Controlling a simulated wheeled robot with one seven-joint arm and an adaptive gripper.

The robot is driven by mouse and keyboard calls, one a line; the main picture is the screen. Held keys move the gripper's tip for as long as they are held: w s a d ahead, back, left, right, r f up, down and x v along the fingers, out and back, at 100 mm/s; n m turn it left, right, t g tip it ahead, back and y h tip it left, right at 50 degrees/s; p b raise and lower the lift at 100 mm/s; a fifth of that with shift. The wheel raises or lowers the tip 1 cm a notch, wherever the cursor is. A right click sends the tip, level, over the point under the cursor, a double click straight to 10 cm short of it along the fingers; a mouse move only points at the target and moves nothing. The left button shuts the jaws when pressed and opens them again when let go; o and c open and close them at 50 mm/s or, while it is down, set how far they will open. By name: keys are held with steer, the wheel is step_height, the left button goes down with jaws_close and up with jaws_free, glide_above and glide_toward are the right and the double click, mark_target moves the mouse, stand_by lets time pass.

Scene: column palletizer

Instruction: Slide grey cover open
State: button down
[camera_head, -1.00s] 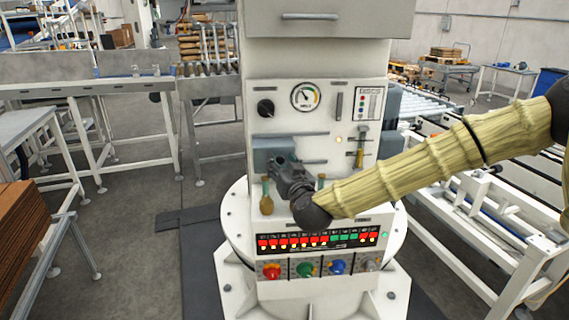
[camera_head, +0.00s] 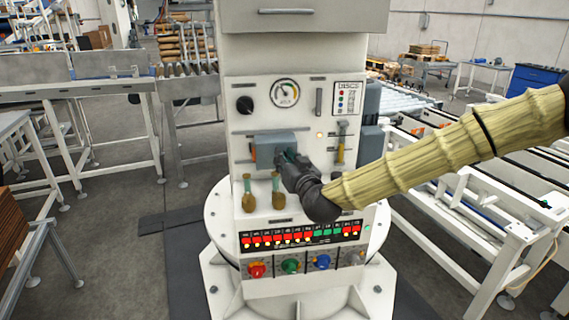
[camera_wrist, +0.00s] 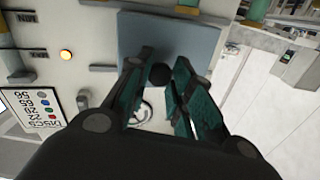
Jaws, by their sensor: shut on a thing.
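The grey cover (camera_head: 275,144) is a blue-grey box on the front panel of the white column, between two horizontal rails. A strip of orange shows at its left edge. In the wrist view the cover (camera_wrist: 165,35) fills the top middle, with a round black knob (camera_wrist: 161,75) in front of it. My gripper (camera_head: 287,158) reaches the cover from the lower right. In the wrist view its teal-padded fingers (camera_wrist: 160,82) are closed around the knob. What lies behind the cover is hidden.
Around the cover are a black dial (camera_head: 245,104), a gauge (camera_head: 285,93), a lit lamp (camera_head: 319,134) and a yellow-handled lever (camera_head: 341,145). Two brass-ended handles (camera_head: 277,195) hang below. Lower are an indicator strip (camera_head: 300,236) and coloured knobs. A roller conveyor (camera_head: 470,180) stands at right.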

steer(key=shift+w+d, duration=0.15)
steer(key=shift+d, duration=0.85)
steer(key=shift+w+d, duration=0.1)
steer(key=shift+d, duration=0.9)
steer(key=c, duration=1.2)
jaws_free()
steer(key=shift+a, duration=0.1)
steer(key=shift+c, duration=0.2)
steer(key=v, duration=1.2)
